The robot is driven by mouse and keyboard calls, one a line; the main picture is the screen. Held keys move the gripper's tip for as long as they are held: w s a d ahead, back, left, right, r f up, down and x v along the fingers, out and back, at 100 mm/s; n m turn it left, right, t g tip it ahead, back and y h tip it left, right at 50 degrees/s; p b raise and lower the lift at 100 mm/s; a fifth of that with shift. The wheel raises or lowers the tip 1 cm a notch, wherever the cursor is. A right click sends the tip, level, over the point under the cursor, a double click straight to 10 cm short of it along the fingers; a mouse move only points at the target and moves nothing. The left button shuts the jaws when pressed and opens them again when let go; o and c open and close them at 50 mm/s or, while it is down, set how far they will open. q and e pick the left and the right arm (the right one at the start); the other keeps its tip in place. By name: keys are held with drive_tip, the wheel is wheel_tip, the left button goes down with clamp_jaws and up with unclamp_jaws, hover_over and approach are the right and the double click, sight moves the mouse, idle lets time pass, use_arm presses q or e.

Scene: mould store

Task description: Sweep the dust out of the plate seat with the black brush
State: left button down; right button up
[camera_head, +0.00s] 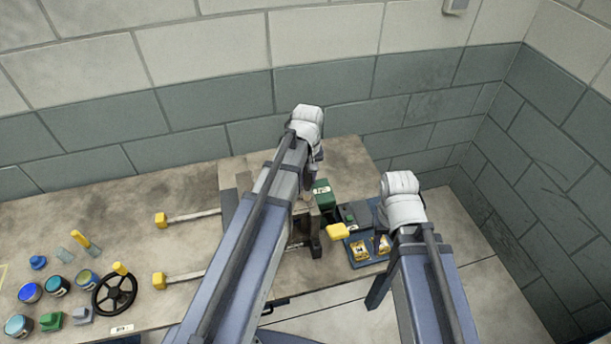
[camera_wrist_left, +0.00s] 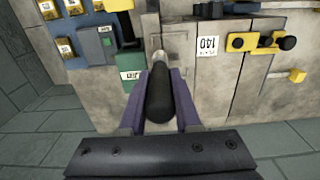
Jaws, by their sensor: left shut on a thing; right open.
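The black brush (camera_wrist_left: 160,97) is held between the two purple fingers of my left gripper (camera_wrist_left: 160,78) in the left wrist view. Its dark handle points toward the camera, and a pale part shows beyond it. Its bristles cannot be made out. In the head view my left arm covers the brush and most of the gripper. The plate seat cannot be told apart in either view, and no dust can be made out.
A green box (camera_head: 325,196) and a blue tray (camera_head: 362,252) with yellow-labelled items stand between my arms. Yellow-ended rods, a black handwheel (camera_head: 114,293) and several jars lie on the bench's left side. The bench's back left (camera_head: 90,210) is clear.

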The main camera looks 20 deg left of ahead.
use_arm(q)
drive_tip(key=shift+s, duration=0.25)
drive_tip(key=s+a, duration=0.2)
drive_tip(key=a, duration=0.1)
drive_tip(key=shift+a, duration=0.1)
drive_tip(key=shift+w, duration=0.1)
idle(0.4)
drive_tip(key=shift+w+d+r, duration=0.1)
drive_tip(key=shift+w+d, duration=0.45)
drive_tip(key=shift+d, duration=0.3)
drive_tip(key=shift+w+d, duration=0.5)
drive_tip(key=shift+d, duration=0.35)
wheel_tip(320, 180, up, 6)
drive_tip(key=p, duration=0.6)
